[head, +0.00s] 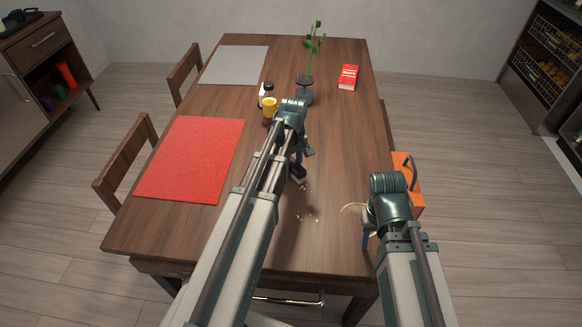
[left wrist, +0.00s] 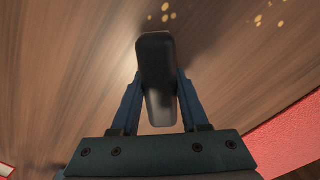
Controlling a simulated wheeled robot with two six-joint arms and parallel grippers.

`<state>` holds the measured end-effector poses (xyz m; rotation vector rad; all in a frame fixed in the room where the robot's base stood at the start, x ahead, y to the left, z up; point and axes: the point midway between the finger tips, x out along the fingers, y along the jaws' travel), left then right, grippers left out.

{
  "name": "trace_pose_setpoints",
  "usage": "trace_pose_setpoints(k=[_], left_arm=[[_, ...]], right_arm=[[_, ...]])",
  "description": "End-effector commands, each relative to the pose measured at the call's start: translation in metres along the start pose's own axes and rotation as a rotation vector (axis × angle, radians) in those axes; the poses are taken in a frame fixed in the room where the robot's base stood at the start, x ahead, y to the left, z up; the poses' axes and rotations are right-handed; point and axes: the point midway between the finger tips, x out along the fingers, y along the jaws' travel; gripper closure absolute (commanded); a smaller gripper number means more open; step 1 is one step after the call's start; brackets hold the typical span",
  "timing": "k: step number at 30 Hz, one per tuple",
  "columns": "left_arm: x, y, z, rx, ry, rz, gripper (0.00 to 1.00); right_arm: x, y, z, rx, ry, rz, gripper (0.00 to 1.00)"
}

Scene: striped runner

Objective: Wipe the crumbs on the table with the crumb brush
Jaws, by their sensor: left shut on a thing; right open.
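The crumb brush (left wrist: 157,62), a dark rounded bar in the left wrist view, is gripped between the two fingers of my left gripper (left wrist: 160,90). In the head view my left gripper (head: 297,168) is over the middle of the table, and the brush is mostly hidden by the arm. Small tan crumbs (head: 303,218) lie on the wooden table (head: 335,150) just in front of it. Crumbs also show at the top of the left wrist view (left wrist: 270,14), apart from the brush. My right gripper (head: 370,236) is open near the table's right front, partly hidden by its own wrist.
A red placemat (head: 190,160) lies left, a grey one (head: 235,64) behind. A yellow cup (head: 269,105), a white bottle (head: 266,92), a plant vase (head: 304,90) and a red box (head: 348,77) stand further back. A pale curved rim (head: 352,207) and an orange object (head: 403,168) are near my right gripper.

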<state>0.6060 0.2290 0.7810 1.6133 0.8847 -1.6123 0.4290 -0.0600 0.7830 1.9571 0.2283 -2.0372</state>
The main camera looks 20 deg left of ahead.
Motion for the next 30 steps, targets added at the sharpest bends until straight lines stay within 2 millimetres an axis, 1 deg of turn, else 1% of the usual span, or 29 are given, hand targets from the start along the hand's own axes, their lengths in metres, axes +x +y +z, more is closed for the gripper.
trace_pose_setpoints(k=[1, 4, 10, 14, 24, 30], left_arm=[[0.003, 0.003, 0.003, 0.002, 0.000, 0.000, 1.00], [0.004, 0.007, 0.007, 0.001, 0.000, 0.001, 1.00], [0.005, 0.007, 0.009, 0.000, 0.000, 0.001, 1.00], [0.006, 0.003, 0.013, 0.000, 0.000, 0.000, 1.00], [0.007, -0.017, 0.033, 0.001, -0.001, -0.001, 1.00], [0.008, -0.018, 0.035, 0.000, -0.001, -0.001, 1.00]], right_arm=[[0.003, 0.000, 0.001, 0.000, -0.002, 0.002, 0.50], [0.004, 0.000, 0.001, 0.000, -0.002, 0.002, 0.50], [0.005, 0.000, 0.002, 0.000, -0.003, 0.003, 0.50], [0.006, 0.001, 0.002, 0.000, -0.004, 0.003, 0.50], [0.007, 0.001, 0.003, 0.001, -0.006, 0.004, 0.50], [0.008, 0.001, 0.003, 0.001, -0.006, 0.005, 0.50]])
